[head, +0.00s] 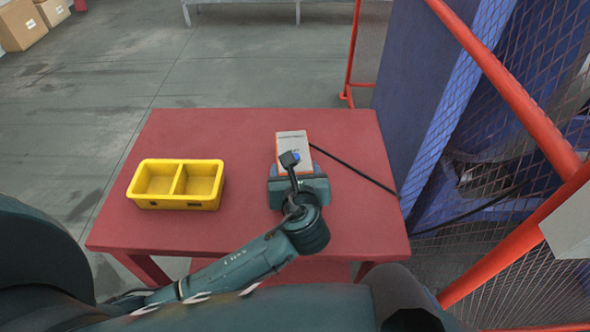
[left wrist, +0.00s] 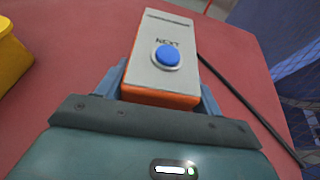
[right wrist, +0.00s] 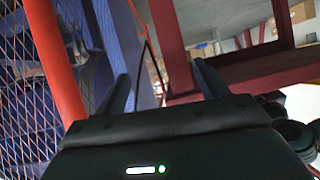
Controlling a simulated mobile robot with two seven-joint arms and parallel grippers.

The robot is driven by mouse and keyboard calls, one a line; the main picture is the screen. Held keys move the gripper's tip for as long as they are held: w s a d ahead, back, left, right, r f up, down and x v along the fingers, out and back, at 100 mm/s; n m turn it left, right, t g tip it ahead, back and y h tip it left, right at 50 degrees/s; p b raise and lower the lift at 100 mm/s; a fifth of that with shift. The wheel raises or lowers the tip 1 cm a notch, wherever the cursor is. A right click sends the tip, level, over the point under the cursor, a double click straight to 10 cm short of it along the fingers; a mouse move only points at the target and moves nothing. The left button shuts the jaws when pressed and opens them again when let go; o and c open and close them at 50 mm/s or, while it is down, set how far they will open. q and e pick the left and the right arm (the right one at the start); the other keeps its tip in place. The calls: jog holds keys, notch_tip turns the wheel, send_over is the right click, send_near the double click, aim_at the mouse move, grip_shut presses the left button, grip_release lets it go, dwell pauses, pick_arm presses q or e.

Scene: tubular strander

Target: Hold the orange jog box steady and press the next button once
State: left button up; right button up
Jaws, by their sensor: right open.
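The orange jog box (head: 292,141) lies on the red table, its pale top face up. In the left wrist view the jog box (left wrist: 150,97) shows a round blue button (left wrist: 166,58) with the word NEXT printed above it. My left gripper (head: 293,170) is at the near end of the box. Its two fingers lie along the box's sides and look closed on it, with the button uncovered. My right gripper (right wrist: 163,88) is open and empty, away from the box, which is not in its view. The head view does not show the right gripper.
A yellow two-part bin (head: 178,205) stands on the red table (head: 240,131), left of the box. A black cable (head: 355,173) runs from the box to the right. Orange rails (head: 508,88), mesh and a blue machine (head: 420,90) stand close on the right.

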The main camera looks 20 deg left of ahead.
pick_arm(q)
jog(key=c, duration=0.7)
pick_arm(e)
jog(key=shift+c, duration=0.4)
jog(key=c, duration=1.5)
grip_shut()
jog(key=shift+w+r, duration=0.1)
